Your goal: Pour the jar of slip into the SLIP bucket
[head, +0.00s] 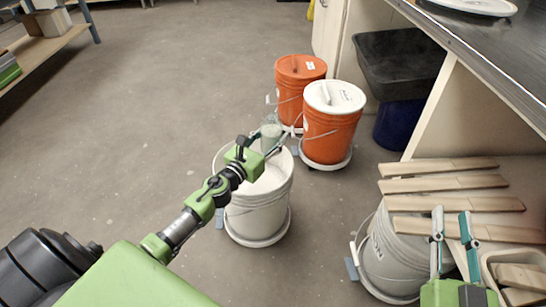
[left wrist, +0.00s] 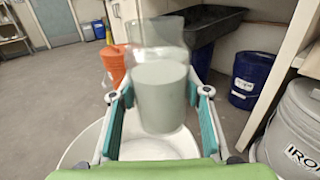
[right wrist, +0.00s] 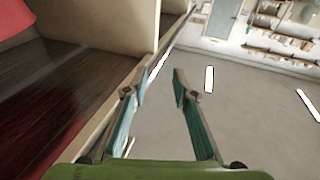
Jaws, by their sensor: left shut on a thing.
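A clear jar (left wrist: 160,95) of grey-green slip is held upright between the teal fingers of my left gripper (head: 262,143). In the head view the jar (head: 271,136) is over the far right part of an open white bucket (head: 258,215). The bucket's rim (left wrist: 80,148) shows below the jar in the left wrist view. Pale contents show inside this bucket; I see no label on it. My right gripper (head: 452,228) is at the lower right, fingers apart and empty; it also shows open in the right wrist view (right wrist: 155,85).
Two orange buckets, one with a white lid (head: 334,96) and one with an orange lid (head: 300,68), stand behind. A grey bucket marked IRON (left wrist: 298,135) is at right. Wooden slats (head: 445,184) lie near my right gripper. Open floor (head: 130,130) is at left.

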